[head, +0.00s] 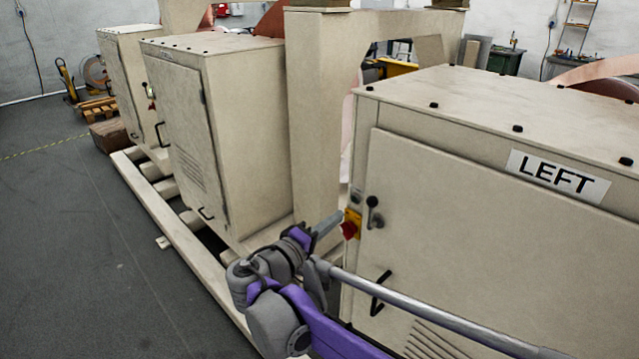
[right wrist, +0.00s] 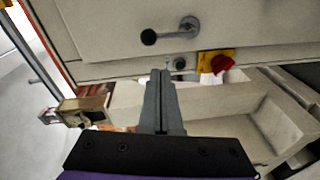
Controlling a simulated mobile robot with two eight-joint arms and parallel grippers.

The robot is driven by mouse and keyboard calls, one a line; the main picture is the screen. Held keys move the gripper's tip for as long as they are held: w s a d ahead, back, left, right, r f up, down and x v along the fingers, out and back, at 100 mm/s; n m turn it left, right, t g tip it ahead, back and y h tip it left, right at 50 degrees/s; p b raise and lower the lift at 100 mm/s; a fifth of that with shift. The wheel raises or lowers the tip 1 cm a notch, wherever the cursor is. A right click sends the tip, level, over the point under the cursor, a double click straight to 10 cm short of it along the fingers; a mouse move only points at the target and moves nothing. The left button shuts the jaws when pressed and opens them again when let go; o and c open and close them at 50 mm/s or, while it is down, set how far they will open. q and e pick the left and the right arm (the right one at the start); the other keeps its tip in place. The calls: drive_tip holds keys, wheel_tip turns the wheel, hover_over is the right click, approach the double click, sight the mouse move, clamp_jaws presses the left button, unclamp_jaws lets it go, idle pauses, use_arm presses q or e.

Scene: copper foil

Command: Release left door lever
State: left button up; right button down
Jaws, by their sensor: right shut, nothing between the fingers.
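The left door (head: 480,240) is a beige cabinet door, closed, under a white LEFT label (head: 557,176). My right gripper (head: 329,222) is left of the lever, near the cabinet's front edge, apart from the lever. In the right wrist view its fingers (right wrist: 164,76) are shut together and empty. My left gripper is not in view.
A red switch on a yellow plate (head: 351,224) sits between my right gripper and the lever. A black pull handle (head: 380,293) is lower on the door. More beige cabinets (head: 219,140) stand to the left on a floor frame. The grey floor (head: 90,240) at left is clear.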

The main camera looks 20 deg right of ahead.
sight(370, 204)
drive_tip(key=shift+w+a+r+t+h, duration=0.3)
drive_tip(key=shift+w+a+r+h, duration=0.1)
drive_tip(key=shift+w+a+r, duration=0.65)
drive_tip(key=shift+s+d, duration=0.1)
drive_tip(key=shift+s, duration=0.05)
drive_tip(key=d, duration=0.3)
drive_tip(key=w+d, duration=0.1)
drive_tip(key=d, duration=0.2)
drive_tip(key=w+d, duration=0.1)
drive_tip(key=d, duration=0.2)
drive_tip(key=shift+w+d+f, duration=0.1)
drive_tip(key=shift+w+f, duration=0.05)
drive_tip(key=shift+f, duration=0.05)
drive_tip(key=shift+s, duration=0.4)
drive_tip(key=shift+f, duration=0.1)
